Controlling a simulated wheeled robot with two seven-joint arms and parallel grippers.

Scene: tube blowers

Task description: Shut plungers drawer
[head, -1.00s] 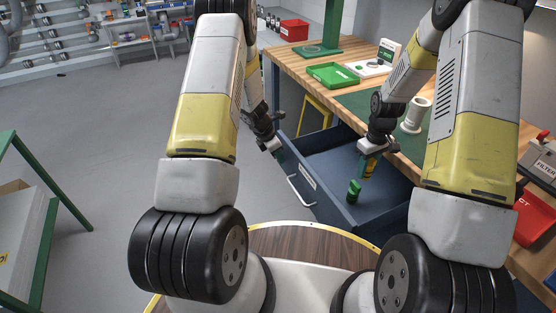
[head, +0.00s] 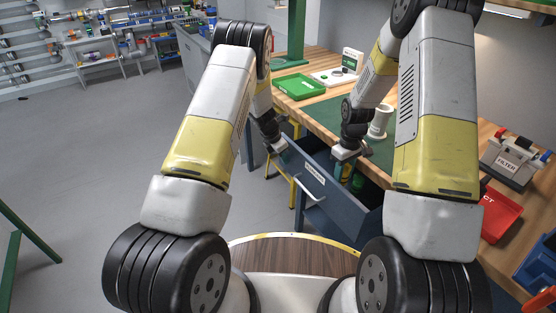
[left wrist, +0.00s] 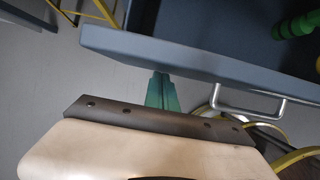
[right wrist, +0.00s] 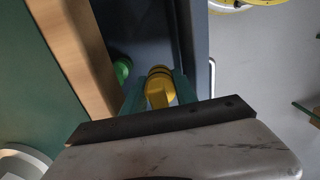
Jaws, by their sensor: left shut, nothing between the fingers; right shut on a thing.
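The blue-grey drawer (head: 338,199) stands partly open under the bench, with a label and a metal handle (head: 315,198) on its front. The handle also shows in the left wrist view (left wrist: 250,108). My left gripper (head: 281,148) is shut and empty at the front's far left corner; its green fingertips (left wrist: 161,88) meet the panel's edge in the left wrist view, and contact is unclear. My right gripper (head: 345,168) is shut on a yellow plunger (right wrist: 160,86) over the drawer. A green plunger (head: 358,182) is inside, partly hidden by the drawer front.
The wooden bench (head: 405,183) carries a green tray (head: 299,87), a white cylindrical part (head: 380,122), a red tray (head: 499,214) and a filter box (head: 512,160). A yellow stool (head: 282,178) stands beside the drawer.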

